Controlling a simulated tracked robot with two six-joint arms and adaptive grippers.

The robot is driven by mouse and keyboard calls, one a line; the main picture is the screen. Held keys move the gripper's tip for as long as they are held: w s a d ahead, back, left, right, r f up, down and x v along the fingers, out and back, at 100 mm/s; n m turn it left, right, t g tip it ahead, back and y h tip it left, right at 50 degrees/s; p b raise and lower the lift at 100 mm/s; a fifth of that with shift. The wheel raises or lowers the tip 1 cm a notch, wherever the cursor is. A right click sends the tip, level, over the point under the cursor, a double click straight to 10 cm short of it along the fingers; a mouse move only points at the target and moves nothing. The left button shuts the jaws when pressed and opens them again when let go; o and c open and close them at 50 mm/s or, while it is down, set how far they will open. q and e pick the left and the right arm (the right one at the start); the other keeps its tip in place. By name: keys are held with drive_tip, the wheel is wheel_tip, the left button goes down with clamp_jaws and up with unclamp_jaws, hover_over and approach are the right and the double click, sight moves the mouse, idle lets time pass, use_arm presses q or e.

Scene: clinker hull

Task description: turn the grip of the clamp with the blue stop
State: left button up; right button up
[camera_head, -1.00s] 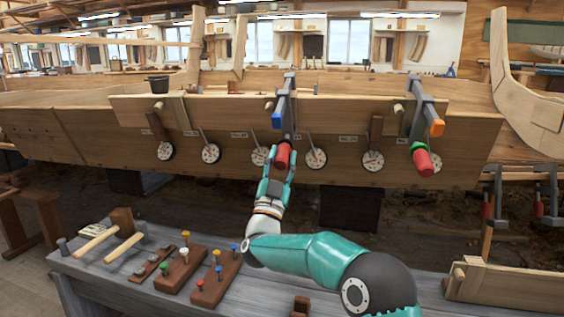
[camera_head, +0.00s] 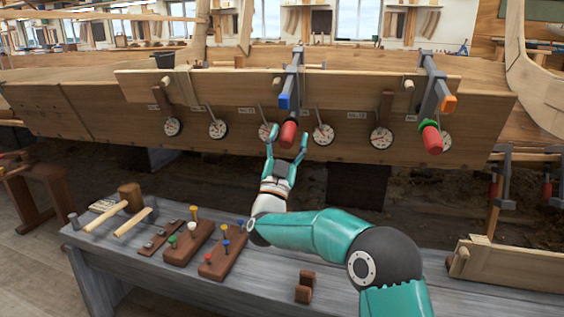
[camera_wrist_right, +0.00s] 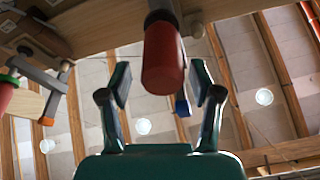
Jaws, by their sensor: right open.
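The clamp with the blue stop (camera_head: 284,101) hangs on the hull plank, its red grip (camera_head: 288,134) pointing down. My right gripper (camera_head: 287,137) is open just below the red grip, with one fingertip on each side and gaps between. In the right wrist view, the red grip (camera_wrist_right: 163,62) hangs in the space between the spread fingers (camera_wrist_right: 161,82), touching neither. The blue stop (camera_wrist_right: 182,105) shows behind it.
Another clamp with an orange stop (camera_head: 450,104) and a red and green grip (camera_head: 431,138) is to the right. Several dials (camera_head: 323,134) line the hull. A grey bench (camera_head: 350,274) below holds mallets (camera_head: 129,198) and wooden peg blocks (camera_head: 222,258).

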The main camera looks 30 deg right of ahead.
drive_tip(key=v, duration=1.1)
drive_tip(key=shift+f, duration=0.15)
drive_tip(key=shift+a, duration=0.1)
idle(0.6)
